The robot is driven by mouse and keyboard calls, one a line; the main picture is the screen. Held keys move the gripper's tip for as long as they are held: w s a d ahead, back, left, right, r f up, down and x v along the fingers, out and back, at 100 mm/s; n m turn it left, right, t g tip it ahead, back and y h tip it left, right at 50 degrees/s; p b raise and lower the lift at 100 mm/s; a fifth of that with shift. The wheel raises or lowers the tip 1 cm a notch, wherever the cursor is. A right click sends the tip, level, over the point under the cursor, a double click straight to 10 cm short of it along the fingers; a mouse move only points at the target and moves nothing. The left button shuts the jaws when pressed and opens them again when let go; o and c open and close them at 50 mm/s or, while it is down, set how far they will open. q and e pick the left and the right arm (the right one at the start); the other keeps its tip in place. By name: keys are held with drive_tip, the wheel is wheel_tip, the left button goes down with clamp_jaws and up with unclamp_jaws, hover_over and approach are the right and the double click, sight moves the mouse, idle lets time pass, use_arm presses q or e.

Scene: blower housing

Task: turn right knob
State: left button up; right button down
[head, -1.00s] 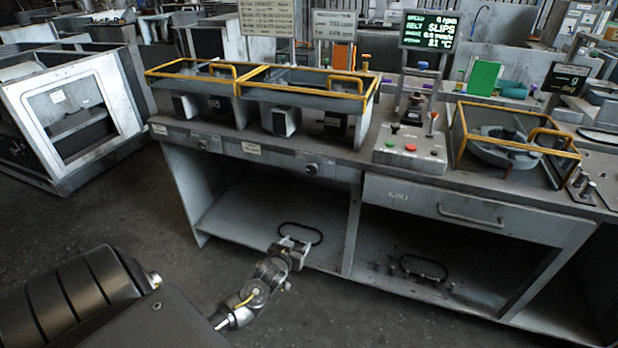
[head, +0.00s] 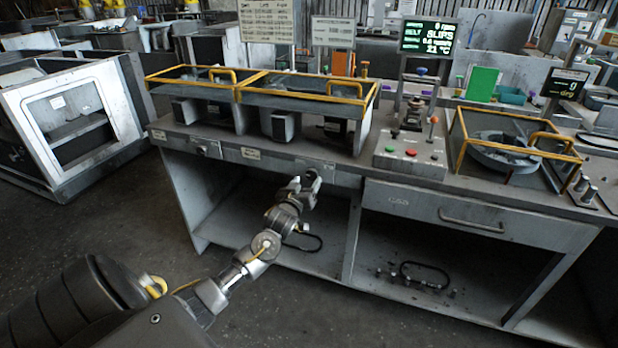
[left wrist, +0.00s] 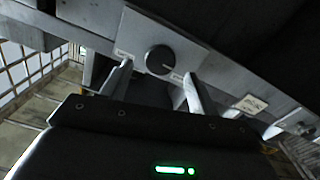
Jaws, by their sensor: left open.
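The right knob (left wrist: 160,60) is a round dark dial on a light plate on the bench's front rail, seen in the left wrist view. In the head view it is hidden behind my left gripper (head: 306,182). The left wrist view shows that gripper (left wrist: 156,84) open, with its two fingers below and to either side of the knob. The fingers look empty, and I cannot tell whether they touch the knob. The left knob (head: 201,151) sits farther left on the same rail. My right gripper is in neither view.
Yellow-framed guards (head: 305,92) stand on the bench above the rail. A control box (head: 410,155) with buttons and a closed drawer (head: 470,215) are to the right. A black belt loop (head: 303,243) lies on the lower shelf. The floor in front is clear.

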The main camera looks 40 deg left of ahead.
sight(311, 175)
use_arm(q)
drive_tip(key=x, duration=0.3)
drive_tip(key=shift+w+a, duration=0.1)
drive_tip(key=shift+w, duration=0.15)
